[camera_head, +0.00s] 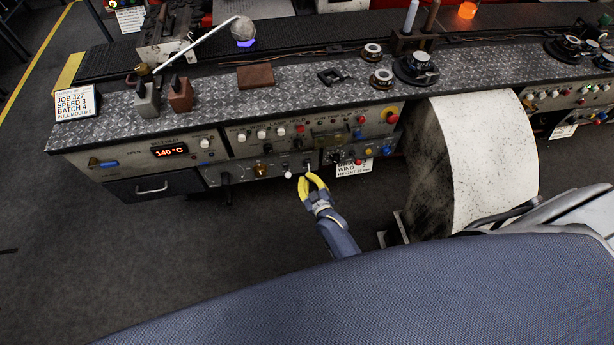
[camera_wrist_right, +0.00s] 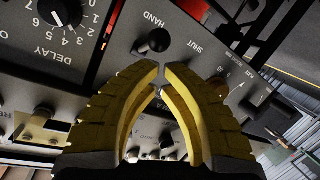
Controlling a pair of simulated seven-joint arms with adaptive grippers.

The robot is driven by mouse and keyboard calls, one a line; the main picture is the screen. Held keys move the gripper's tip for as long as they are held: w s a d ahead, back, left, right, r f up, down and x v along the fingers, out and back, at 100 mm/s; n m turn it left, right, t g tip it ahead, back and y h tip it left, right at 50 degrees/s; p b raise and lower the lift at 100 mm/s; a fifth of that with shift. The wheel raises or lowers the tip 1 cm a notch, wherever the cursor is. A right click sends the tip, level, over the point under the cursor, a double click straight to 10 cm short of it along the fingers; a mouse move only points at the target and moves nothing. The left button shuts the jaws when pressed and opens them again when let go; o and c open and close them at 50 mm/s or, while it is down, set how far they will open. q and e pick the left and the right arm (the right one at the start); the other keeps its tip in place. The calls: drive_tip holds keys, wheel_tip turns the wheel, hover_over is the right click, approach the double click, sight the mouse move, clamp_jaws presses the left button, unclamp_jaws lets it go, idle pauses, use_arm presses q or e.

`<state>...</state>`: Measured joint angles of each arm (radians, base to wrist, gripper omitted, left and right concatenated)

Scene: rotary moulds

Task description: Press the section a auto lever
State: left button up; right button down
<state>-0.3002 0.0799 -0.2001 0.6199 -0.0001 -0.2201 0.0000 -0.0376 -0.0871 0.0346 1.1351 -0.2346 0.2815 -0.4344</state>
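The control panel (camera_head: 262,165) runs along the front of the bench and carries several small levers. My right gripper (camera_head: 308,175) is at the lower panel row, close to a small lever (camera_head: 308,164) and right of a white-tipped lever (camera_head: 288,174). In the wrist view, the yellow fingers (camera_wrist_right: 162,70) nearly meet at their tips, with only a narrow gap. A black-knobbed lever (camera_wrist_right: 155,42) labelled HAND lies just beyond the tips. A small metal part shows behind the gap; contact is unclear. I cannot read an AUTO label. My left gripper is out of view.
A red display (camera_head: 170,151) reads 140 °C, above a drawer (camera_head: 150,188). A red button (camera_head: 390,116) and several knobs crowd the panel. A DELAY dial (camera_wrist_right: 62,12) is near the fingers. The floor at lower left is clear.

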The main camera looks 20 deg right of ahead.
drive_tip(key=shift+f, duration=0.45)
drive_tip(key=shift+f, duration=0.1)
idle(0.4)
drive_tip(key=s+f, duration=0.3)
drive_tip(key=s, duration=0.6)
drive_tip(key=shift+s+f, duration=0.2)
drive_tip(key=shift+f, duration=0.1)
drive_tip(key=shift+d+f, duration=0.1)
drive_tip(key=s+f+m+g, duration=0.2)
drive_tip(key=s+f+g, duration=0.6)
drive_tip(key=s+f, duration=1.05)
drive_tip(key=s+d+f+g, duration=0.2)
drive_tip(key=s, duration=0.6)
drive_tip(key=s+d+f+g, duration=0.2)
drive_tip(key=s+f, duration=0.1)
drive_tip(key=s, duration=0.5)
drive_tip(key=s+d+f+g, duration=0.2)
drive_tip(key=s+f, duration=0.1)
drive_tip(key=s, duration=0.6)
drive_tip(key=shift+d, duration=0.2)
